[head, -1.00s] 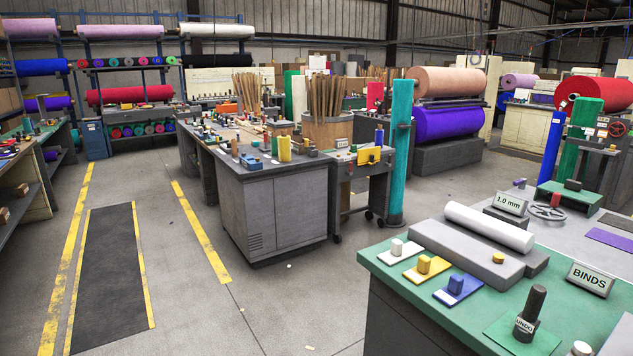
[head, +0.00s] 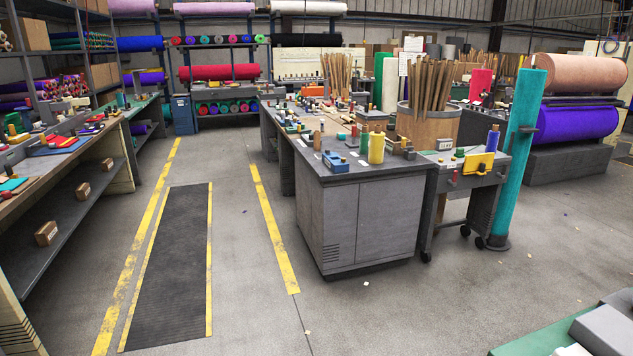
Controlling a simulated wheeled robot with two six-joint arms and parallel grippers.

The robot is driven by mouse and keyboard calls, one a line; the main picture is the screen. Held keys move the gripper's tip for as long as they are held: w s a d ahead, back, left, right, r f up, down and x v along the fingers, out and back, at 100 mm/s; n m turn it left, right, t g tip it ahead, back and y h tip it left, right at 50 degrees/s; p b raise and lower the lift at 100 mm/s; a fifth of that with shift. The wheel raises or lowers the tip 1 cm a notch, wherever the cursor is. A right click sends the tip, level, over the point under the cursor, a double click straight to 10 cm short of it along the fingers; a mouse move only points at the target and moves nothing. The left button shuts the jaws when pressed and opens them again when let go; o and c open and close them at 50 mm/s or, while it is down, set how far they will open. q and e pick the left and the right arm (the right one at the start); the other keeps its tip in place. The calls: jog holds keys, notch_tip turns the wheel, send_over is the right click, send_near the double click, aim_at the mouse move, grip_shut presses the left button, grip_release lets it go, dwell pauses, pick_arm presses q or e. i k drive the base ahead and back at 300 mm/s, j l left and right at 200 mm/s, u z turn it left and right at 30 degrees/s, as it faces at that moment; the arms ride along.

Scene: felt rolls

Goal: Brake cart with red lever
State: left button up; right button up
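A grey cart (head: 462,200) on dark casters stands at the right end of the grey workbench, in the right half of the head view. On its top are a yellow block-like piece (head: 478,164), a blue spool (head: 493,139) and a small pale label (head: 446,145). A small red part (head: 453,178) shows on its front left side; it is too small to tell whether it is the lever or how it is set. Neither of my grippers is in view.
The grey workbench (head: 362,220) stands left of the cart, and a tall teal roll (head: 522,150) stands right of it. Open floor (head: 400,310) lies in front. Shelving (head: 60,235) lines the left; a green-topped bench corner (head: 540,340) is at lower right.

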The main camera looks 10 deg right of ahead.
aim_at(452, 183)
jog(key=i+j, duration=0.1)
jog(key=i, duration=1)
jog(key=i+j+z, duration=0.1)
jog(key=i, duration=0.5)
jog(key=i+l+z, duration=0.2)
jog(key=i+z, duration=0.25)
jog(key=i+l+z, duration=0.1)
jog(key=i+z, duration=0.2)
jog(key=z, duration=0.15)
jog(key=i+j+z, duration=0.1)
jog(key=i+z, duration=0.35)
jog(key=i+j+z, duration=0.2)
jog(key=i+z, duration=0.25)
jog(key=i+l+z, duration=0.25)
jog(key=i, duration=0.55)
jog(key=i+z, duration=0.3)
jog(key=i, duration=0.45)
